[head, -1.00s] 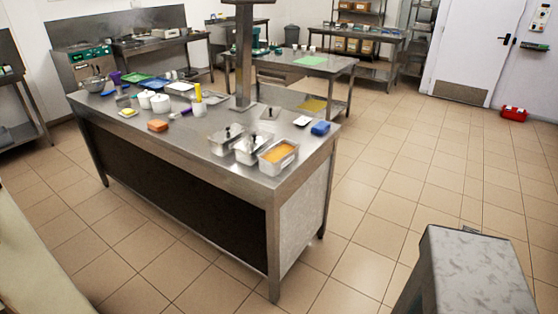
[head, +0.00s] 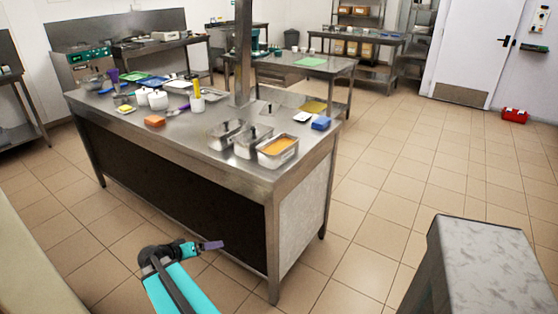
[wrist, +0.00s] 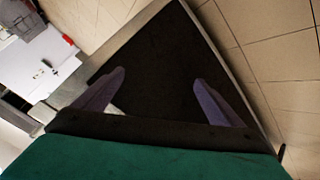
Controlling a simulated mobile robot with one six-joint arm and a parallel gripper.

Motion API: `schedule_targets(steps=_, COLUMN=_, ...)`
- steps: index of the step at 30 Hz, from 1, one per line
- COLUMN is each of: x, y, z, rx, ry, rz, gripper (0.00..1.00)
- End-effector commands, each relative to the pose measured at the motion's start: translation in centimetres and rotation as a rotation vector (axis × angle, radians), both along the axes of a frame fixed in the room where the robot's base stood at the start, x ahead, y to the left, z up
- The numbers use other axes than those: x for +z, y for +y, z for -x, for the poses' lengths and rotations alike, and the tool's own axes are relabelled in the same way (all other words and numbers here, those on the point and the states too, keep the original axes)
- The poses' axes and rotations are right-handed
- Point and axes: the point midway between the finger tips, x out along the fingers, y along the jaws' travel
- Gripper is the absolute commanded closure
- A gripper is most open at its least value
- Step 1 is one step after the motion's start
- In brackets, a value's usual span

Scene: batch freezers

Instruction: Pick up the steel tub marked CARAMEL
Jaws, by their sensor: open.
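Three steel tubs stand in a row near the right front corner of the steel table (head: 215,150). The left tub (head: 224,135) and the middle tub (head: 250,148) have dark knobs or handles on top. The right tub (head: 277,153) is open with orange contents. No CARAMEL marking is legible. My gripper (head: 222,245) is low in front of the table's dark front panel, well below and apart from the tubs. In the wrist view its two purple fingers (wrist: 158,88) are spread with nothing between them; no tub shows there.
An orange-brown block (head: 155,121), white pots (head: 157,99) and a blue block (head: 321,123) share the tabletop. A steel post (head: 243,60) rises from it. A grey-topped stand (head: 475,265) is at right front.

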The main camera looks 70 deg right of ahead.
Motion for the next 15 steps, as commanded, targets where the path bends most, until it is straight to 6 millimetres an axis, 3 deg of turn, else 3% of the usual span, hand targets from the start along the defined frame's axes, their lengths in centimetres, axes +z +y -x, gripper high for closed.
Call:
schedule_targets(steps=1, x=1.6, y=-2.6, z=0.4, rx=-0.039, ry=-0.040, rz=0.060, gripper=0.09)
schedule_targets(steps=6, x=8.5, y=-9.9, z=2.5, rx=-0.150, ry=-0.176, rz=0.275, gripper=0.09)
schedule_targets(steps=12, x=17.3, y=-17.0, z=6.4, rx=-0.254, ry=-0.322, rz=0.529, gripper=0.09)
schedule_targets(steps=15, x=21.2, y=-19.4, z=8.5, rx=-0.289, ry=-0.380, rz=0.639, gripper=0.09)
